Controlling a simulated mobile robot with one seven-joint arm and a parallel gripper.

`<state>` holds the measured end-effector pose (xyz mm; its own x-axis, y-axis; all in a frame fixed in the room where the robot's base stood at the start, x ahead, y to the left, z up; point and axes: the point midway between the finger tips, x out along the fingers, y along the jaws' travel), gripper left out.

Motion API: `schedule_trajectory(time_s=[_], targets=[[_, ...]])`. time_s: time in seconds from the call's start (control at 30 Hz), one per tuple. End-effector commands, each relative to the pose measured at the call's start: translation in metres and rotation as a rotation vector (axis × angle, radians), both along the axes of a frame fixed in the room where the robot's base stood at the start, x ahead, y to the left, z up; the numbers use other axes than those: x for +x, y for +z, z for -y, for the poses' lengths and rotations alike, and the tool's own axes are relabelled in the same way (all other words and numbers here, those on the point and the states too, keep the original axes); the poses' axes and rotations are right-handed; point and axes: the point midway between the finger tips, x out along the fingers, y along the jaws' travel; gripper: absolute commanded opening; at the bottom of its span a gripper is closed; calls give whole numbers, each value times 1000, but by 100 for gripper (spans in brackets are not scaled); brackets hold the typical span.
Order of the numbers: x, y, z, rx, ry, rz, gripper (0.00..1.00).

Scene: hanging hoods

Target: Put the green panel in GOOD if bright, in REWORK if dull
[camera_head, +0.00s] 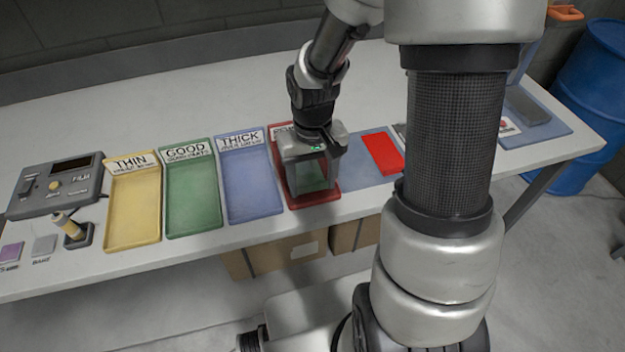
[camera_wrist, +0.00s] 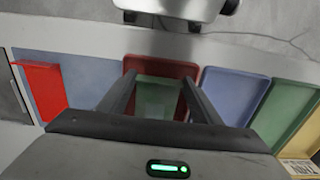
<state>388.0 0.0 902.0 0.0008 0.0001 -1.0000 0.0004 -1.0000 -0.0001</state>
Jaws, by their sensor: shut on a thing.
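My gripper (camera_head: 311,184) points down over the red tray (camera_head: 318,201). It is shut on the green panel (camera_head: 312,173), which shows between the two fingers in the wrist view (camera_wrist: 158,100). The panel is at or just above the tray floor; I cannot tell whether it touches. It looks a muted green, partly shaded by the gripper. The red tray's label is mostly hidden behind my gripper. The green tray marked GOOD (camera_head: 193,207) stands further left and is empty.
A yellow THIN tray (camera_head: 133,215) and a blue THICK tray (camera_head: 251,190) stand empty on the table. A red panel (camera_head: 381,154) lies on a blue mat (camera_head: 362,179) to the right. A film gauge (camera_head: 55,186) and a probe on a stand (camera_head: 70,228) are far left.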

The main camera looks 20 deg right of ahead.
Motion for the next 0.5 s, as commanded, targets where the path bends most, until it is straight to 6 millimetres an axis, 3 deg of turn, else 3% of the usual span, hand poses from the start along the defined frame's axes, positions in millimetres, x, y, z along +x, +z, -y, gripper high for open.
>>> schedule_trajectory(time_s=[0.5], targets=[[0, -11, 0, 0, 0, 0, 35]])
